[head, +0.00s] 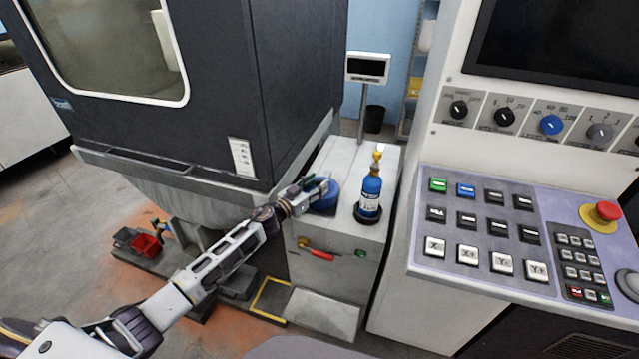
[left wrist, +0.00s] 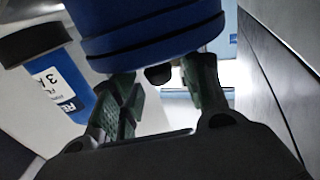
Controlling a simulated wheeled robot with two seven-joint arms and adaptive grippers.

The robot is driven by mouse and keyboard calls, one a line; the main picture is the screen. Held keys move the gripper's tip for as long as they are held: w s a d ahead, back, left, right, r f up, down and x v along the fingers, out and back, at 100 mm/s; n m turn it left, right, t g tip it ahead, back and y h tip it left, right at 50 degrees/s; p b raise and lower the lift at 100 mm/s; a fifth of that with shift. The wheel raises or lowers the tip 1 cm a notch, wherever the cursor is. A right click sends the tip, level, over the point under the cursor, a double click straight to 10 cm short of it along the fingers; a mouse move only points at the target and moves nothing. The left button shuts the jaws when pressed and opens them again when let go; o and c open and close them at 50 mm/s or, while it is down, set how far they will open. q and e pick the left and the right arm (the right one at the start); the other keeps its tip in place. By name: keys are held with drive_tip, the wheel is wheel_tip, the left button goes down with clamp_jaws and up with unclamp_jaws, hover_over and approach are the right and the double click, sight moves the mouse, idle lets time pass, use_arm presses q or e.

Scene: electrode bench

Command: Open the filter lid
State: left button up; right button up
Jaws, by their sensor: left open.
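The blue round filter lid (head: 327,194) is on top of the light grey cabinet (head: 333,155), partly hidden by my left gripper (head: 312,190). In the left wrist view the lid shows as a ribbed blue cylinder (left wrist: 150,36), with a small dark knob (left wrist: 158,75) on its edge. The two fingers of my left gripper (left wrist: 160,85) are spread apart, one on each side of the knob. I cannot tell whether they touch the lid. My right gripper is not in view.
A blue bottle (head: 370,191) with a brass top stands right of the lid, close to the gripper. It also shows in the left wrist view (left wrist: 62,92). A dark machine housing (head: 290,90) rises at left, and a control panel (head: 480,258) stands at right.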

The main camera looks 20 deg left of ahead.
use_arm(q)
drive_tip(key=shift+x, duration=0.95)
clamp_jaws()
